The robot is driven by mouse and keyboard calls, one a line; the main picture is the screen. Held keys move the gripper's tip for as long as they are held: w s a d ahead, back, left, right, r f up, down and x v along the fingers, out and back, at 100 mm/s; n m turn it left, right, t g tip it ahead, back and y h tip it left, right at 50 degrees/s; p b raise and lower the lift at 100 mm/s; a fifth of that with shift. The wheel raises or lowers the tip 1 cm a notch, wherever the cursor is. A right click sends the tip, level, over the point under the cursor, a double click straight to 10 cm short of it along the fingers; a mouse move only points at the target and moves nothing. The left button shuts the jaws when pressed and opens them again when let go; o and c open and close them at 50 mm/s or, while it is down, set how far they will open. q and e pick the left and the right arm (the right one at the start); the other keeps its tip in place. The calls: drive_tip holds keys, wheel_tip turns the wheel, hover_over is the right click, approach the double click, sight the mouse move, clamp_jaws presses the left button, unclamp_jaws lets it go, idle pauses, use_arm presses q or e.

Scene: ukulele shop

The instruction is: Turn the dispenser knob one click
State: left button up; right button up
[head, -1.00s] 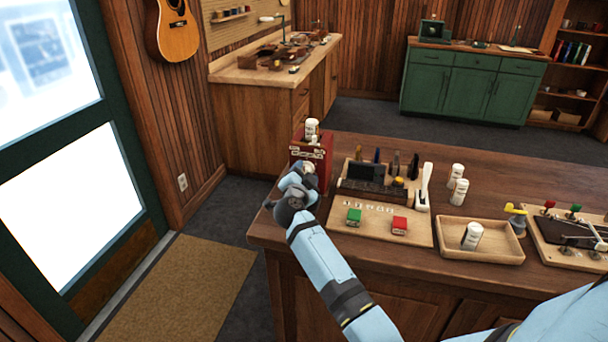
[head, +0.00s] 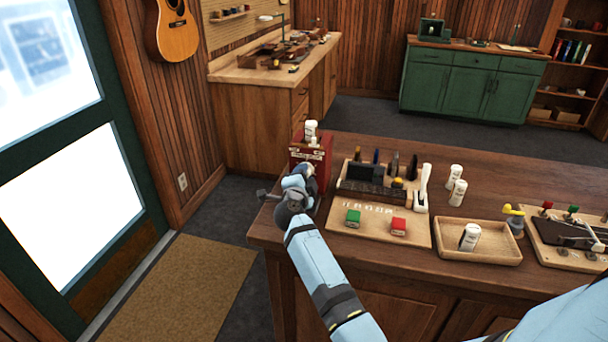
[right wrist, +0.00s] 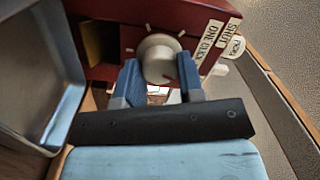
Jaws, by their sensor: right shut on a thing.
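The dispenser (head: 312,150) is a dark red box at the back left corner of the counter, with a white bottle on top. In the right wrist view its red front (right wrist: 115,37) carries a round off-white knob (right wrist: 157,55) with tick marks around it and a small reddish mark near its lower edge. My right gripper (right wrist: 158,78) has its blue fingers on both sides of the knob, shut on it. In the head view my right gripper (head: 308,174) is at the dispenser's front, and my wrist hides the knob. My left gripper is not in view.
On the counter (head: 360,275), right of my arm, are a wooden board (head: 375,240) with green and red blocks, a tray (head: 455,252) holding a white bottle, and more bottles.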

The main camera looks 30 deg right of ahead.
drive_tip(key=m, duration=0.3)
drive_tip(key=shift+m+b, duration=0.3)
drive_tip(key=shift+m, duration=0.1)
drive_tip(key=shift+m+h+b, duration=0.4)
drive_tip(key=shift+m+b, duration=0.2)
drive_tip(key=shift+m, duration=1.2)
drive_tip(key=o, duration=0.9)
drive_tip(key=shift+w, duration=0.1)
